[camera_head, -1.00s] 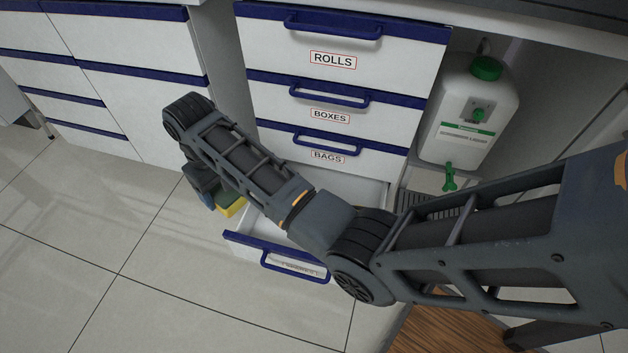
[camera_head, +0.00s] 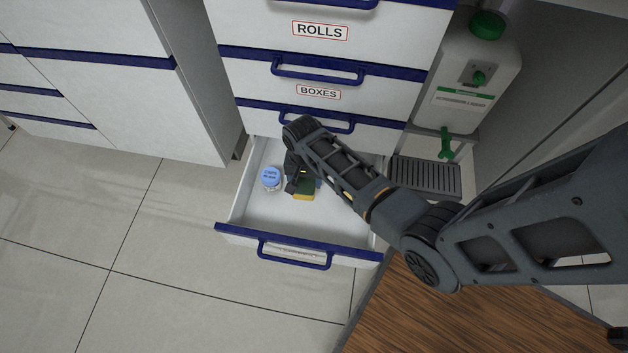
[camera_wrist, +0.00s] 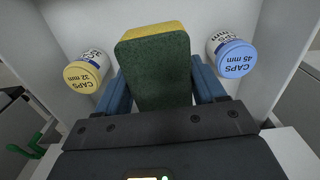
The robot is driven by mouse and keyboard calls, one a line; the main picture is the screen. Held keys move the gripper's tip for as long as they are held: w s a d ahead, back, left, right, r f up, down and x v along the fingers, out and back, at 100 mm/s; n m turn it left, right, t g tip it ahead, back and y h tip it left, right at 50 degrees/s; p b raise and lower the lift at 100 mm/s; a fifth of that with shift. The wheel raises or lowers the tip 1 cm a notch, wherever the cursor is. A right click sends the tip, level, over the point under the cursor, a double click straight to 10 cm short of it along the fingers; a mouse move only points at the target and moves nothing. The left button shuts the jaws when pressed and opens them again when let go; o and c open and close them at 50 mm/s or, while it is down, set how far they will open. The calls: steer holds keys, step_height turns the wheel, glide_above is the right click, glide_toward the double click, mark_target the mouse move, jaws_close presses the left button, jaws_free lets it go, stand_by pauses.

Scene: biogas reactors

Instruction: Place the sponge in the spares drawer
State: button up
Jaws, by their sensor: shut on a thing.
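The sponge (camera_wrist: 157,72), dark green with a yellow layer, is held between the two blue fingers of my gripper (camera_wrist: 160,92) in the wrist view. In the head view the sponge (camera_head: 304,192) shows below my gripper (camera_head: 302,180), over the inside of the open bottom drawer (camera_head: 240,222). The label on the drawer's front is too oblique to read. I cannot tell whether the sponge touches the drawer floor. My arm hides part of the drawer's right side.
A blue-lidded caps jar (camera_head: 271,178) stands in the drawer left of the sponge; the wrist view also shows a yellow-lidded caps jar (camera_wrist: 84,75). Shut drawers labelled ROLLS (camera_head: 320,30) and BOXES (camera_head: 318,92) are above. A white canister (camera_head: 475,80) stands at right.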

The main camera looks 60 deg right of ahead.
steer(key=shift+m, duration=0.3)
steer(key=f+b, duration=0.1)
steer(key=f, duration=0.1)
steer(key=f+b, duration=0.1)
steer(key=f, duration=0.1)
steer(key=s+f+b, duration=0.1)
steer(key=f, duration=0.1)
steer(key=shift+d+f, duration=0.2)
steer(key=shift+d, duration=0.05)
steer(key=shift+f+b, duration=1.1)
steer(key=shift+f, duration=1.05)
steer(key=shift+f, duration=0.2)
steer(key=o, duration=0.9)
steer(key=shift+o, duration=0.2)
steer(key=shift+r, duration=0.1)
step_height(320, 180, up, 12)
steer(key=p, duration=0.5)
steer(key=shift+r+p, duration=0.1)
steer(key=shift+p, duration=0.3)
